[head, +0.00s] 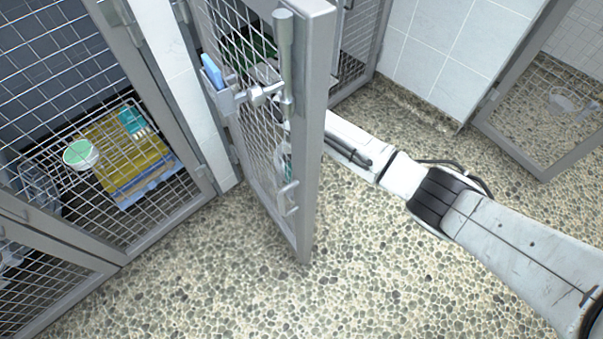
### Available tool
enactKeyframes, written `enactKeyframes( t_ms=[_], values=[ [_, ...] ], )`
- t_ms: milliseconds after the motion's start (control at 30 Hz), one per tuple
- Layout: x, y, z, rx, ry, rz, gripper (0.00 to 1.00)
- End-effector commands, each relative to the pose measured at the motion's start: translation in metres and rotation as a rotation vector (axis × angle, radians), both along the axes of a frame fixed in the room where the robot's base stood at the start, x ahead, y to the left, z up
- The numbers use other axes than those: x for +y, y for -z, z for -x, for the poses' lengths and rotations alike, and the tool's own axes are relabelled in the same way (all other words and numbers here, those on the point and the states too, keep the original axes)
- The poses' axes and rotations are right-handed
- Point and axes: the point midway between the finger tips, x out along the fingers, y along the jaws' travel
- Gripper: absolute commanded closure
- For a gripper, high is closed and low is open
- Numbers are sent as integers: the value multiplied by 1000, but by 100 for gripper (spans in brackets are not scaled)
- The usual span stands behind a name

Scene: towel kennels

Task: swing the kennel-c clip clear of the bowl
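A white bowl with a green inside (80,154) sits in the left kennel, behind wire mesh. A mesh door (311,150) stands swung open in the middle, with a long grey latch handle (285,60) on its edge. A grey holder (225,98) with a blue piece (213,72) is fixed to this door. I cannot tell which part is the kennel-c clip; no label is readable. My arm reaches in from the right and passes behind the door frame. My gripper is mostly hidden there; its fingers are not clear through the mesh.
A yellow towel (115,150), a blue towel (150,188) and a teal item (133,120) lie beside the bowl. A metal bowl (562,102) stands behind the right mesh door. The pebbled floor (230,270) in front is clear.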

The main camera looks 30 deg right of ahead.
Motion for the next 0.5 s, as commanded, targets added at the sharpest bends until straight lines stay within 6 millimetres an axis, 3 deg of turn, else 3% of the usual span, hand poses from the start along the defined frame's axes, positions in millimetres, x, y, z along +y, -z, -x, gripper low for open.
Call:
enactKeyframes(
  t_ms=[67, 500],
  values=[
    [0, 0, 0, 0, 0, 0, 42],
    [0, 0, 0, 0, 0, 0, 83]
  ],
)
